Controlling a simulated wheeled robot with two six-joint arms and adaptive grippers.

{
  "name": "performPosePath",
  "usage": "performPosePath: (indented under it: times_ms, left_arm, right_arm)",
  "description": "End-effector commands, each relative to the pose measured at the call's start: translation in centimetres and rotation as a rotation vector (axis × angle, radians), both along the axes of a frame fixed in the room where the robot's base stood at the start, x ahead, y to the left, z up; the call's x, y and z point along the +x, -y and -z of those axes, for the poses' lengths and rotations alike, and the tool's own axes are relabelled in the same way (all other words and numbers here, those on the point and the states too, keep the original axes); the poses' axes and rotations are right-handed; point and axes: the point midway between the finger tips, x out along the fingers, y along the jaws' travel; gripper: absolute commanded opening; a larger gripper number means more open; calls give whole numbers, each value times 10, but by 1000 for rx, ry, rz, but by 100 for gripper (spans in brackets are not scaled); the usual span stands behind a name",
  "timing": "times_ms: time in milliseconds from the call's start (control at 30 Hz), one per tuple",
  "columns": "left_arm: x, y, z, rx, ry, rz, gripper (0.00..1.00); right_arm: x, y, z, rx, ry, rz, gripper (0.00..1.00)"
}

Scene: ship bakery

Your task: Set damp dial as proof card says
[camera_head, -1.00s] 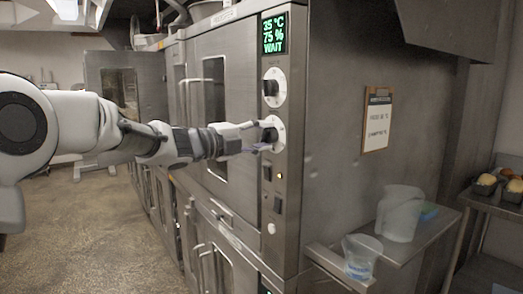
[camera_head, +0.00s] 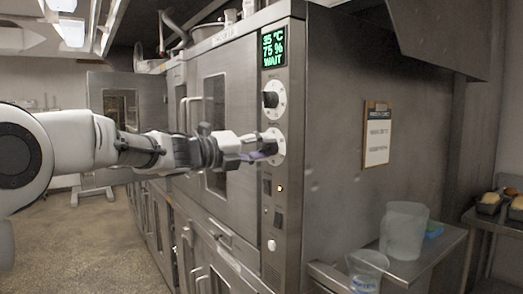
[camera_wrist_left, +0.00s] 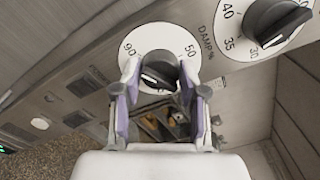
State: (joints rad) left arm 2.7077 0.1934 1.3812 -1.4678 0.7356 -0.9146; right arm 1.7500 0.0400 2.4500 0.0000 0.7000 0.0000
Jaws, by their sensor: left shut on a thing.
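The damp dial (camera_head: 277,147) is the lower white dial on the oven-like cabinet's control panel. In the left wrist view its black knob (camera_wrist_left: 158,72) sits on a white disc marked 50 and 90, beside the words "DAMP %". My left gripper (camera_head: 266,149) is shut on this knob, one finger on each side. A white mark on the knob shows between the fingers. The green display (camera_head: 273,47) reads 35 °C, 75 % and WAIT. The proof card (camera_head: 377,134) hangs on the side wall; its writing is too small to read. My right gripper is out of view.
A second dial (camera_head: 273,95), with 30, 35 and 40 marks in the wrist view, sits just above. A clear jug (camera_head: 403,230) and a measuring cup (camera_head: 366,270) stand at lower right. Open floor lies left.

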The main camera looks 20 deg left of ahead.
Motion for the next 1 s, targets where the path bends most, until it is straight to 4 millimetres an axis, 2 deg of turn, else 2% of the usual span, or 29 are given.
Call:
performPosePath:
  times_ms: [200, 233, 300, 667, 767, 1000]
  left_arm:
    - [0, 1, 3, 3, -4, 1, 7]
    - [0, 1, 3, 3, -4, 1, 49]
    - [0, 0, 2, 3, -3, 1, 67]
    - [-3, -3, 0, 0, -1, -1, 67]
    - [-15, -13, -1, -4, -2, -2, 67]
    - [-63, -50, -1, -5, 0, -1, 67]
  right_arm:
    - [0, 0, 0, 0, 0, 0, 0]
    - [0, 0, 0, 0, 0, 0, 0]
    - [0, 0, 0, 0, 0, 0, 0]
    - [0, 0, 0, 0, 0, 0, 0]
    - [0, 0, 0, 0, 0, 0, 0]
    - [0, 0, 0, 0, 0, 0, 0]
